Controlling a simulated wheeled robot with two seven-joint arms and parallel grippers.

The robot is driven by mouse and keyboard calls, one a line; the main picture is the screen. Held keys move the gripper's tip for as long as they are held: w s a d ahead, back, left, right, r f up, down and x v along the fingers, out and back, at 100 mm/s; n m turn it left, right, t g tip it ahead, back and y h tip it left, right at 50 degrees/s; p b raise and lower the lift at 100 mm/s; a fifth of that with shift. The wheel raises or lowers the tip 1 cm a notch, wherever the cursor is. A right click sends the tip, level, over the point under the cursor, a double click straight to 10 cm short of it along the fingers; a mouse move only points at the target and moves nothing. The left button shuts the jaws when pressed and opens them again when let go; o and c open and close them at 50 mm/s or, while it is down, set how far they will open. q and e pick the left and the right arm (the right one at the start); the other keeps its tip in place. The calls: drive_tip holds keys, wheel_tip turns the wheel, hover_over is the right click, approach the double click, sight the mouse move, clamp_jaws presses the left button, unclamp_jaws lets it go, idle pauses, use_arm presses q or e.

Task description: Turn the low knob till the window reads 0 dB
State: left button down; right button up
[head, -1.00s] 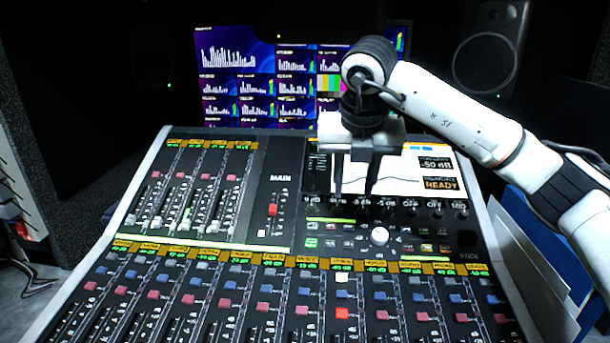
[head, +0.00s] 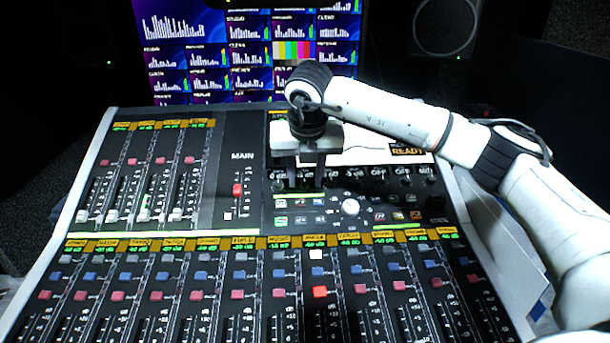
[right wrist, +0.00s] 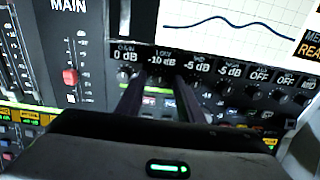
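The low knob (right wrist: 161,78) is a small dark knob in the row under the console's screen, partly hidden by my gripper. The window above it, labelled LOW, reads -10 dB (right wrist: 161,61) in the right wrist view. My right gripper (head: 304,184) points down at this row in the head view. In the right wrist view its two dark fingers (right wrist: 160,82) stand apart, one on each side of the low knob, with a visible gap. I cannot tell if they touch it. My left gripper is not in view.
The gain window (right wrist: 125,56) to the left reads 0 dB. Other knobs follow closely to the right, with windows at -5 dB and OFF. A white round knob (head: 350,207) and buttons sit below. The red main fader (head: 238,190) is to the left.

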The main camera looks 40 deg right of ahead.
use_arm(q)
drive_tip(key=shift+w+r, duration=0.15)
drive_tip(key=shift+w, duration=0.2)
use_arm(e)
drive_tip(key=shift+c, duration=0.3)
clamp_jaws()
drive_tip(key=shift+f+m+b, duration=0.15)
drive_tip(key=shift+m+b, duration=1.15)
drive_tip(key=shift+m, duration=0.3)
drive_tip(key=shift+m+b, duration=0.5)
drive_tip(key=shift+m, duration=0.4)
drive_tip(key=m+b, duration=0.1)
drive_tip(key=m, duration=0.3)
drive_tip(key=shift+b, duration=0.4)
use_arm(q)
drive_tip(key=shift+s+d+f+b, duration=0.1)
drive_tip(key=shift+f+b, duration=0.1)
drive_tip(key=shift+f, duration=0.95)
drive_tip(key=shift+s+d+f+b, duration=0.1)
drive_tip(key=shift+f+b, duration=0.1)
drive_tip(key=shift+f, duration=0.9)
use_arm(e)
drive_tip(key=shift+s+d+m, duration=0.1)
drive_tip(key=shift+m, duration=1.2)
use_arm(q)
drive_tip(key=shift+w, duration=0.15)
